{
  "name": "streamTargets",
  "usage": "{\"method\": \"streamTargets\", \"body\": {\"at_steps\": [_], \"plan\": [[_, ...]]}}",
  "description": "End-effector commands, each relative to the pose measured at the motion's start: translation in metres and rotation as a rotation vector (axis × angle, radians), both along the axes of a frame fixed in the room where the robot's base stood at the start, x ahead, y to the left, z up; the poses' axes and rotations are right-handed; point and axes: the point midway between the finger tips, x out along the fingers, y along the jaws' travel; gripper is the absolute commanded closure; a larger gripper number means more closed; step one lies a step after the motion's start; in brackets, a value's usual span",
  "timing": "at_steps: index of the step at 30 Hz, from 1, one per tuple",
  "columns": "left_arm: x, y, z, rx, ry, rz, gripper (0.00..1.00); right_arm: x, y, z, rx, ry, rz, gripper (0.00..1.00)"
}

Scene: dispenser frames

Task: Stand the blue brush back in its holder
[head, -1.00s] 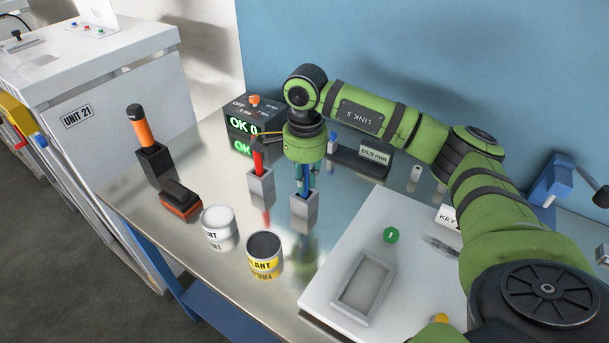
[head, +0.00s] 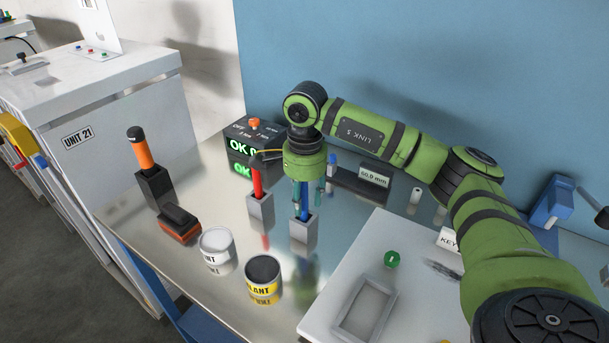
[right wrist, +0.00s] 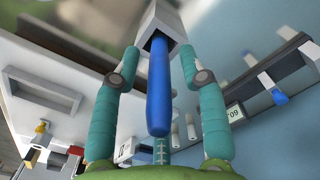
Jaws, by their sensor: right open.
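The blue brush (head: 304,203) stands upright in its grey square holder (head: 303,234) on the metal table, its lower end hidden inside. My right gripper (head: 308,198) points down above the holder, with its teal fingers on either side of the blue handle. In the right wrist view the blue brush (right wrist: 158,95) runs between the spread fingers into the holder (right wrist: 163,24). Gaps show between the handle and both fingers, so my right gripper is open around it. My left gripper is out of view.
A red-handled tool (head: 257,180) stands in a similar holder (head: 260,212) just left. An orange-handled tool (head: 140,150) stands farther left. Cans (head: 216,251) (head: 263,281) sit in front. A display box (head: 242,146) is behind, and a white board (head: 330,302) lies right.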

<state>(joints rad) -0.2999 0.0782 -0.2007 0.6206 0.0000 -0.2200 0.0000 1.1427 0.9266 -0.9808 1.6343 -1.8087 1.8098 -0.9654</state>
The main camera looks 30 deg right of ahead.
Motion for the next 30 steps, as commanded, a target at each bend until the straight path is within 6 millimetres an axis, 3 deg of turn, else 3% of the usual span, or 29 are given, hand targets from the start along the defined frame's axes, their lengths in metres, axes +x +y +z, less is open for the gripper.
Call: {"method": "streamTargets", "body": {"at_steps": [8, 13, 19, 30], "plan": [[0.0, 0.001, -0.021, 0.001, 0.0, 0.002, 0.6, 0.001, 0.0, 0.06, 0.001, -0.008, 0.002, 0.58], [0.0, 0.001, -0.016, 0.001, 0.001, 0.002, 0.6, 0.0, -0.001, 0.092, -0.001, -0.003, 0.001, 0.58], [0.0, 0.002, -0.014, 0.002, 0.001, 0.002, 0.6, 0.0, -0.001, 0.104, 0.0, -0.001, 0.001, 0.58], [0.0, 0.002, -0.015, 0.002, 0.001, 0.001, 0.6, 0.0, -0.001, 0.105, 0.0, 0.0, 0.001, 0.58]]}}
